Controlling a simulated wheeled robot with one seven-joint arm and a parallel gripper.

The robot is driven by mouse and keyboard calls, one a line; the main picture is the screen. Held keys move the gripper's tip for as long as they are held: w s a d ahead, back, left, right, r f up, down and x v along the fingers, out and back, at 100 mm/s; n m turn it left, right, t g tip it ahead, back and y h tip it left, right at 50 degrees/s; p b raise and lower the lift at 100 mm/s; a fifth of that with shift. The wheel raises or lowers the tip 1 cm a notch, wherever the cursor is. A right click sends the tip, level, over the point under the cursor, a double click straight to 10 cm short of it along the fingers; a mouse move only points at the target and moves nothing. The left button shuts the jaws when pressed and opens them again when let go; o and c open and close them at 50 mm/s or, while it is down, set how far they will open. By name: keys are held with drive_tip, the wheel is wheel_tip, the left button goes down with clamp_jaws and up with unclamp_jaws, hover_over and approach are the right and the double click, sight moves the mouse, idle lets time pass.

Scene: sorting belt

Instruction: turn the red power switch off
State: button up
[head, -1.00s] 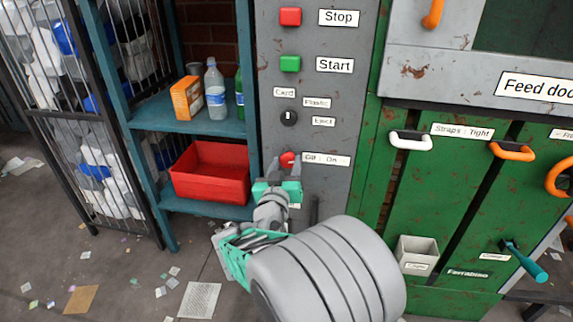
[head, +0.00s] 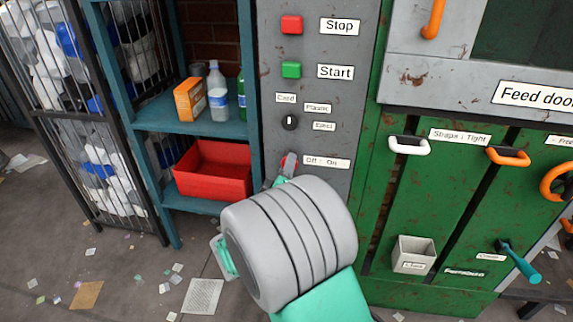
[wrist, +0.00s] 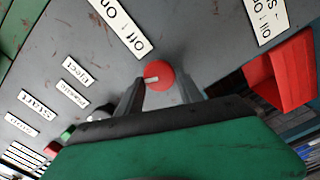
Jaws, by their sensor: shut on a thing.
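The red power switch (wrist: 160,74) is a round red knob with a white mark, on the grey control panel. In the wrist view its white mark points to the left of the picture; I cannot tell which setting that is. My gripper (wrist: 162,88) is shut on the knob, with one dark finger on each side. My wrist hides most of the gripper there.
Above the switch on the panel are a red Stop button (head: 291,25), a green Start button (head: 291,69) and a black selector knob (head: 289,122). A red bin (head: 213,183) sits on the shelf to the left. Green doors with handles stand to the right.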

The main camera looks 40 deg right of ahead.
drive_tip(key=n+p, duration=0.2)
drive_tip(key=n, duration=0.2)
drive_tip(key=shift+f+n, duration=0.15)
drive_tip(key=shift+n, duration=0.25)
idle(0.4)
drive_tip(key=o, duration=1.3)
drive_tip(key=shift+o, duration=0.2)
drive_tip(key=v, duration=0.8)
